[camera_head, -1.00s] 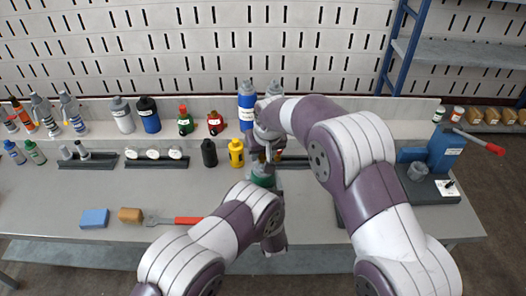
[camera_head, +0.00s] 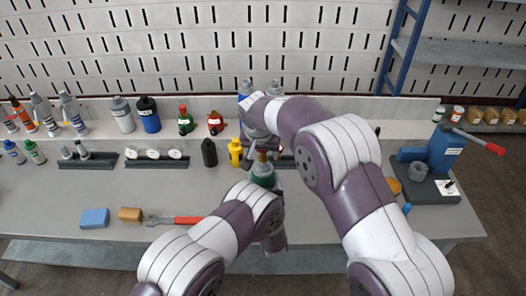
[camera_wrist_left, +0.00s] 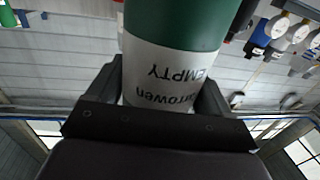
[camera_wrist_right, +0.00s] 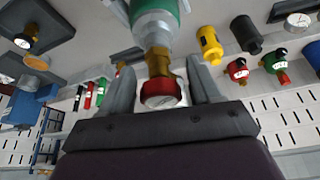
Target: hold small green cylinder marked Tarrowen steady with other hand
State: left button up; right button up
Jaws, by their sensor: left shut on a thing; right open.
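My left gripper (camera_wrist_left: 157,98) is shut on the labelled part of the body, one finger on each side. In the right wrist view the cylinder's green top (camera_wrist_right: 158,10) leads to a grey neck, a brass valve (camera_wrist_right: 160,62) and a red-rimmed round part (camera_wrist_right: 160,93). My right gripper (camera_wrist_right: 163,88) is open, with its fingers on either side of the valve and apart from it.
A black bottle (camera_head: 209,153) and a yellow one (camera_head: 235,152) stand left of the cylinder. A red-handled wrench (camera_head: 178,220), a tan block (camera_head: 130,214) and a blue block (camera_head: 95,218) lie at front left. A blue device with a red lever (camera_head: 446,150) stands at right.

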jog(key=shift+r, duration=0.85)
jog(key=shift+n, duration=0.5)
jog(key=n+y, duration=0.2)
jog(key=n, duration=0.3)
jog(key=shift+n+g+y, duration=0.3)
jog(key=shift+n, duration=0.1)
jog(key=n+y, duration=0.1)
jog(key=n, duration=0.1)
jog(key=n+g, duration=0.1)
jog(key=n, duration=0.2)
jog(key=shift+y, duration=0.4)
